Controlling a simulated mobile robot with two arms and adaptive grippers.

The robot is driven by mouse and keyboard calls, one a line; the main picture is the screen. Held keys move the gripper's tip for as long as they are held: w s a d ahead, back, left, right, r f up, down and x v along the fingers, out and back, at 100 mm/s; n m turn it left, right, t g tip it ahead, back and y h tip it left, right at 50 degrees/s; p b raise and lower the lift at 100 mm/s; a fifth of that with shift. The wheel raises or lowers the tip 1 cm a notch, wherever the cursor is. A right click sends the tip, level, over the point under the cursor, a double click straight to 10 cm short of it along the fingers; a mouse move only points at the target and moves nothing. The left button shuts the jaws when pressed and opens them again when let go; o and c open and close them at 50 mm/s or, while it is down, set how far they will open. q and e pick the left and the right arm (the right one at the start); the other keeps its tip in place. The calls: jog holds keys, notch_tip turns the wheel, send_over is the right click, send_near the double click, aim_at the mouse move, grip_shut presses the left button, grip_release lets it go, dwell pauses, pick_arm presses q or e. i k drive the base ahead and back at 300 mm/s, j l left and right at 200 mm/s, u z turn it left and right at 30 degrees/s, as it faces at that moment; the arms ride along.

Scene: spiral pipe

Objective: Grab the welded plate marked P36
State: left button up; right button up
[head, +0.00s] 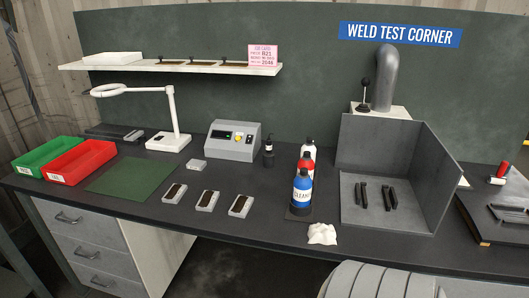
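Three small light-grey blocks with dark stripes on top, which look like welded plates, lie in a row on the dark bench: a left one (174,193), a middle one (207,201) and a right one (240,206). Any markings on them are too small to read, so I cannot tell which is P36. Several thin dark-striped pieces (201,63) lie on the wall shelf, also unreadable. A pink card (263,56) with small print stands at the shelf's right end. Neither of my grippers is in view.
Green (47,150) and red (78,162) trays and a green mat (132,174) are left. A lamp (170,140), grey control box (233,140) and bottles (302,188) stand behind or beside the blocks. A grey booth (395,170) is right. Bench space before the blocks is clear.

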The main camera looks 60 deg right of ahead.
aim_at(208, 199)
jog(key=z, duration=1.4)
